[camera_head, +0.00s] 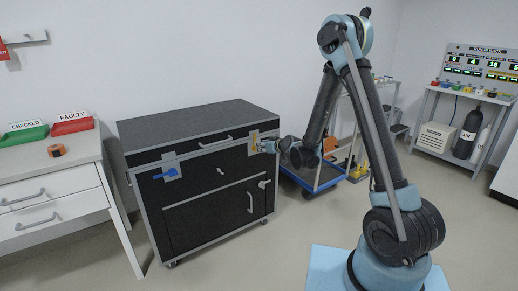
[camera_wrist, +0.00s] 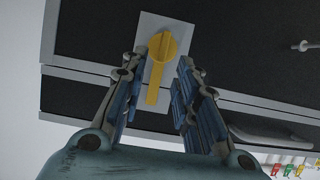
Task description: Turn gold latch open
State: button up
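The gold latch is a yellow turn handle on a light plate at the upper right of the black case's front; it shows in the head view (camera_head: 254,144) and in the wrist view (camera_wrist: 158,62). My gripper (camera_head: 264,146) is right at the latch in the head view. In the wrist view my gripper (camera_wrist: 161,60) is open, with one finger on each side of the yellow handle. Narrow gaps show between handle and fingers, so it is not clamped. The black case (camera_head: 192,204) has a closed lid. A blue latch (camera_head: 168,174) sits at its left.
A white drawer table (camera_head: 50,187) stands left with a green tray (camera_head: 25,135), a red tray (camera_head: 72,124) and an orange object (camera_head: 57,150). A blue cart (camera_head: 318,180) stands behind my arm. A rack (camera_head: 465,115) is far right. The floor before the case is clear.

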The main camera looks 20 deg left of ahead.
jog(key=shift+x, duration=1.8)
jog(key=shift+c, duration=0.3)
grip_shut()
